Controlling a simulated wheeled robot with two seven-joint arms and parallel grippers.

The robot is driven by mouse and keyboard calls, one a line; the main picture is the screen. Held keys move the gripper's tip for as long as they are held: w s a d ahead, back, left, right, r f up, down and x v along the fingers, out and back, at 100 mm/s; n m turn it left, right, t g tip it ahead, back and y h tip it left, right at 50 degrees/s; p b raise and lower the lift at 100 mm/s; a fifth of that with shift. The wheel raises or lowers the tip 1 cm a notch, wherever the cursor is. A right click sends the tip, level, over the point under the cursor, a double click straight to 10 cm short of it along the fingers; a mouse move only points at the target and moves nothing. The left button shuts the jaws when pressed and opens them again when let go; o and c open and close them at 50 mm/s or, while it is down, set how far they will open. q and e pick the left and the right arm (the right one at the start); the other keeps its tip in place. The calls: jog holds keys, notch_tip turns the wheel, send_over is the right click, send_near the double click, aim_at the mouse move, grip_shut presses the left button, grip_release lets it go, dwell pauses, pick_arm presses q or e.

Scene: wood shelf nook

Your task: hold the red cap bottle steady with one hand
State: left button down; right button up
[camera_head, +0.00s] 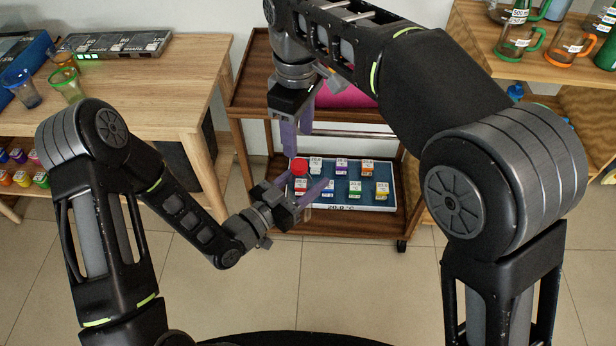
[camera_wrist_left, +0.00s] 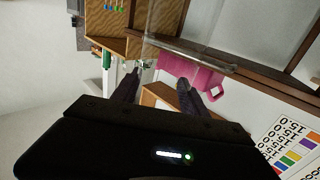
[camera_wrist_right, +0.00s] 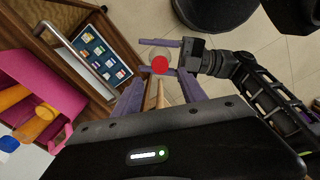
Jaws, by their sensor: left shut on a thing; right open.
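The red cap bottle (camera_head: 299,165) shows mainly as its round red cap in the head view. Its body is mostly hidden by my left gripper's fingers. My left gripper (camera_head: 303,190) is shut on it from the side, in front of the low cart shelf. In the right wrist view the red cap (camera_wrist_right: 160,65) lies between the left fingers, seen from above. In the left wrist view the left fingers (camera_wrist_left: 166,86) show, but I cannot make out the bottle. My right gripper (camera_head: 297,142) is open and points down above the cap, apart from it.
A wooden cart (camera_head: 243,90) stands ahead, with a blue-white tray (camera_head: 345,204) of several labelled items on its low shelf. A pink bin (camera_head: 350,97) sits on its upper shelf. A wooden table (camera_head: 180,85) is at left, shelves (camera_head: 480,55) at right. The floor in front is clear.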

aim_at(299, 164)
notch_tip(299, 164, down, 8)
jog(key=shift+r, duration=0.15)
dwell(0.3)
jog(key=shift+c, duration=0.4)
grip_shut()
jog(key=m, duration=0.5)
jog(key=shift+o, duration=1.2)
grip_release()
